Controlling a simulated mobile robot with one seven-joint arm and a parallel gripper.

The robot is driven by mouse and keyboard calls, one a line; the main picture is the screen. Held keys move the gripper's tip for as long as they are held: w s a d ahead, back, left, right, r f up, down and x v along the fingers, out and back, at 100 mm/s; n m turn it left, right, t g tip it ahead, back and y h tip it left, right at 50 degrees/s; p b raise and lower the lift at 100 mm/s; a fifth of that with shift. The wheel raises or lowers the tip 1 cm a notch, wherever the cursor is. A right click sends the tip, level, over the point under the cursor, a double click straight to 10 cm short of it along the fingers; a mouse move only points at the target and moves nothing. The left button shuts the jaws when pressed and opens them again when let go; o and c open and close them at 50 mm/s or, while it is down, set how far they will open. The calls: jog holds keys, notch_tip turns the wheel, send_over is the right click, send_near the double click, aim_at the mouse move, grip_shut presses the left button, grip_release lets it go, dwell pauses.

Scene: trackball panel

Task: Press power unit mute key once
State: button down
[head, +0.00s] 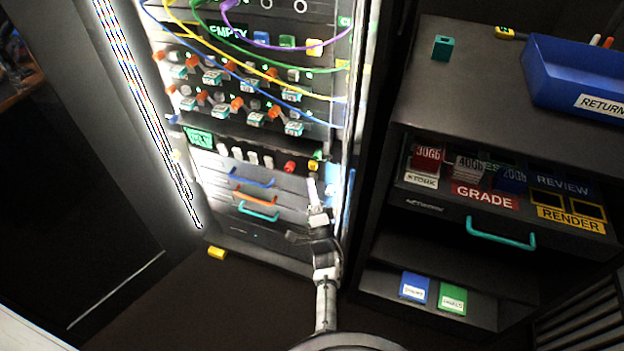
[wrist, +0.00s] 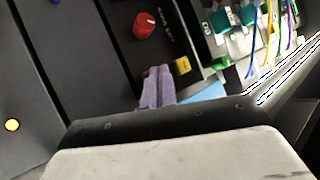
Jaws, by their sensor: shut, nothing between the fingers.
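The row at the foot of the lit rack, likely the power unit (head: 240,160), has several pale keys or knobs, a red knob (head: 289,167) and a small yellow key (head: 313,165). No mute label is readable, so I cannot tell for sure which key it is. The red knob (wrist: 145,23) and yellow key (wrist: 181,66) also show in the wrist view. My gripper (head: 312,183) is shut and empty, just below the yellow key. In the wrist view its fingertips (wrist: 158,72) are close beside the yellow key; contact cannot be told.
Blue, orange and teal handles (head: 258,211) sit below the row. Coloured cables hang over the rack above. A dark cabinet (head: 470,100) with a blue return tray (head: 560,75) stands to the right. A yellow block (head: 216,252) lies at the rack's foot.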

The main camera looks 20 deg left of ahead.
jog(key=shift+s, duration=0.85)
jog(key=shift+s+a+p, duration=0.1)
jog(key=shift+s+p, duration=0.95)
jog(key=shift+s, duration=1.45)
